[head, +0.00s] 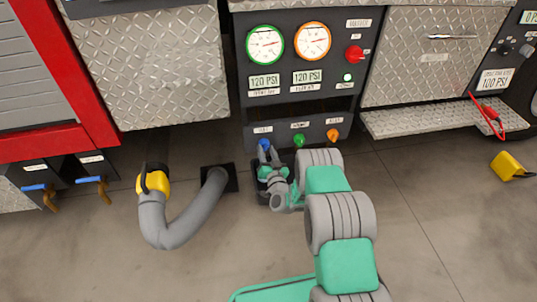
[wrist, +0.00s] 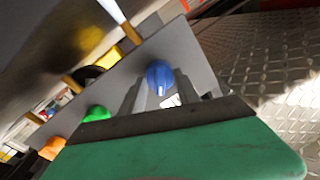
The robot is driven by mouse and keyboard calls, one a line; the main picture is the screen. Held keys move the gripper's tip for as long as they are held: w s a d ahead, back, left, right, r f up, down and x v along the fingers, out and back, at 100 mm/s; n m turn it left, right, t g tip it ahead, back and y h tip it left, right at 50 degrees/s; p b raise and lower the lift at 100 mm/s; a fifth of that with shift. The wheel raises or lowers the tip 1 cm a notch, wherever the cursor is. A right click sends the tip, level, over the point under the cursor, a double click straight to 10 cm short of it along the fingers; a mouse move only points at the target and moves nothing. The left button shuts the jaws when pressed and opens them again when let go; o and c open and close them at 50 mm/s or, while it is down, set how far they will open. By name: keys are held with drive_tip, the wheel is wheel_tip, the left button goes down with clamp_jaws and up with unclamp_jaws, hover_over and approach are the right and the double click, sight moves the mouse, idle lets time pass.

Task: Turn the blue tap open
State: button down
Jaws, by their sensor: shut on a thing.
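The blue tap (head: 264,144) is a small round knob at the left of a row of three on the lower black panel. In the wrist view the blue tap (wrist: 160,75) shows between the two finger tips. My gripper (head: 266,152) is at the panel and shut on the blue tap; it also shows in the wrist view (wrist: 160,88). The fingers hide part of the knob, and I cannot tell how far it is turned.
A green tap (head: 299,140) and an orange tap (head: 333,134) sit just right of the blue one. A grey hose (head: 168,230) curves on the floor to the left. Two blue-handled valves (head: 90,179) are farther left. A yellow block (head: 507,166) lies at right.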

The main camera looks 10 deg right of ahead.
drive_tip(key=m+b, duration=0.1)
drive_tip(key=m, duration=0.2)
drive_tip(key=shift+m, duration=0.4)
drive_tip(key=m, duration=0.3)
drive_tip(key=shift+r+m+h, duration=0.1)
drive_tip(key=shift+m+h, duration=0.2)
drive_tip(key=shift+m, duration=0.1)
drive_tip(key=shift+s+f+m+p, duration=0.15)
drive_tip(key=shift+m+p, duration=0.15)
drive_tip(key=shift+m, duration=0.55)
drive_tip(key=shift+w+f+m+p, duration=0.1)
drive_tip(key=shift+m+p, duration=0.2)
drive_tip(key=shift+m, duration=0.55)
drive_tip(key=c, duration=1.1)
unclamp_jaws()
drive_tip(key=shift+o, duration=1.1)
drive_tip(key=shift+r, duration=0.1)
